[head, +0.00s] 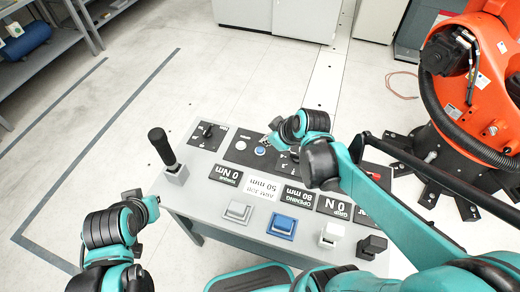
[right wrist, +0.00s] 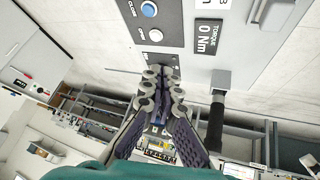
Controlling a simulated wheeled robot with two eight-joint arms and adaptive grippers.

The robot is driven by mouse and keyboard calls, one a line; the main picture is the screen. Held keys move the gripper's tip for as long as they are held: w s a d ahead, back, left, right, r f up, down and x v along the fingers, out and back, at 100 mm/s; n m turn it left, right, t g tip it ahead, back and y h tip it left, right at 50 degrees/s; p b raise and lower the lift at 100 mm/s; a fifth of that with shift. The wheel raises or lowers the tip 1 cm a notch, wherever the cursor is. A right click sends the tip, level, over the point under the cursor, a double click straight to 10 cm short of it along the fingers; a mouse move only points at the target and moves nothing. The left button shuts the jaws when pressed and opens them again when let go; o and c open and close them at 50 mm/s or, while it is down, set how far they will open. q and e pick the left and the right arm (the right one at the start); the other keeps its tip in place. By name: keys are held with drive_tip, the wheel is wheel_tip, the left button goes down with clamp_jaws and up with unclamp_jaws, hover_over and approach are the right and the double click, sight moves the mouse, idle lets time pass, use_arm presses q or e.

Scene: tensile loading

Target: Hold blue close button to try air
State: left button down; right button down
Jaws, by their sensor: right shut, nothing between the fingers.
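The small round blue button (head: 259,151) is on the dark panel of the grey console, and shows at the top of the right wrist view (right wrist: 149,9). A pale round button (head: 241,145) sits beside it, also in the right wrist view (right wrist: 156,35). My right gripper (head: 272,138) is over the panel near the blue button. In the right wrist view its fingertips (right wrist: 160,76) are together, with nothing between them. They appear apart from the blue button; their height above the panel is unclear.
The console (head: 205,206) carries a black-handled lever (head: 162,148), label plates, and a larger square blue button (head: 282,226) nearer me. An orange robot arm (head: 480,75) stands at right. A shelf (head: 45,52) is at far left. The floor between is clear.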

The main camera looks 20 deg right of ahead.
drive_tip(key=w+f+n+y, duration=0.1)
drive_tip(key=w+f+n, duration=0.3)
drive_tip(key=w, duration=0.2)
drive_tip(key=n+y, duration=0.2)
drive_tip(key=n, duration=0.3)
hover_over(262, 151)
wheel_tip(262, 151, down, 7)
drive_tip(key=shift+w, duration=0.1)
wheel_tip(262, 151, down, 8)
drive_tip(key=b, duration=0.6)
drive_tip(key=shift+f+b, duration=0.35)
drive_tip(key=shift+b, duration=0.15)
drive_tip(key=shift+f+b, duration=0.4)
drive_tip(key=shift+b, duration=0.05)
